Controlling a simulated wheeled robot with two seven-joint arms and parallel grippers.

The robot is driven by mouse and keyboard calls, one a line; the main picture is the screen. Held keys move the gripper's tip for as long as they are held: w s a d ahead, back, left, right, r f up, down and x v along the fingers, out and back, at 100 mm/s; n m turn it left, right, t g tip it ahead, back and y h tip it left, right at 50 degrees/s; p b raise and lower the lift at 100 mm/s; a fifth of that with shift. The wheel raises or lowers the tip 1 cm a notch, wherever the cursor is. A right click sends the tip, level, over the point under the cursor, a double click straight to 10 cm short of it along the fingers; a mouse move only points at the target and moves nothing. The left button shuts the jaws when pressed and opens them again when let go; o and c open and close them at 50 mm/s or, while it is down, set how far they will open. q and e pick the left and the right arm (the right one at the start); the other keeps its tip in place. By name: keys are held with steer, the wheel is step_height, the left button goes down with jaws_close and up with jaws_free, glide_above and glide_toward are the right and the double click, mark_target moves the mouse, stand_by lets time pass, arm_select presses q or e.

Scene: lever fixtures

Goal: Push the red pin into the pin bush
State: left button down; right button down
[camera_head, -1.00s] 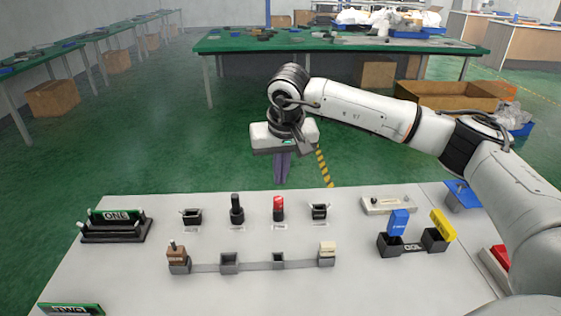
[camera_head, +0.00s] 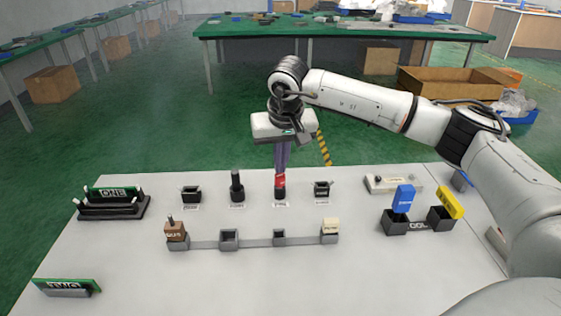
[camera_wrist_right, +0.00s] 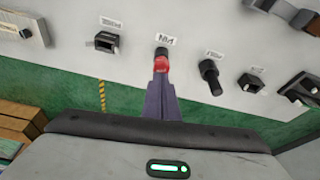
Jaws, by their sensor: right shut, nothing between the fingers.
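The red pin (camera_head: 280,183) stands upright near the back edge of the white table, with a dark part at its foot. It also shows in the right wrist view (camera_wrist_right: 161,63), beside a small white label. The pin bush is not clearly distinguishable from that dark foot. My right gripper (camera_head: 282,169) is shut and points down, with its purple fingertips at the red pin's top. The fingertips overlap the red top in the right wrist view (camera_wrist_right: 162,78); I cannot tell whether they touch it. My left gripper is out of view.
A black knob (camera_head: 237,186) stands left of the pin and a black socket (camera_head: 322,189) right of it. In front, a grey rail (camera_head: 255,242) joins several small holders. Blue (camera_head: 403,198) and yellow (camera_head: 450,203) blocks stand at the right.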

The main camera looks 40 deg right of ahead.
steer(key=shift+s+f+b, duration=0.15)
steer(key=shift+f+b, duration=0.25)
steer(key=shift+f, duration=0.3)
steer(key=shift+r+p, duration=0.45)
steer(key=shift+p, duration=0.1)
step_height(320, 180, up, 3)
steer(key=shift+r+p, duration=0.15)
steer(key=shift+p, duration=1.05)
steer(key=v, duration=1)
steer(key=shift+b, duration=0.45)
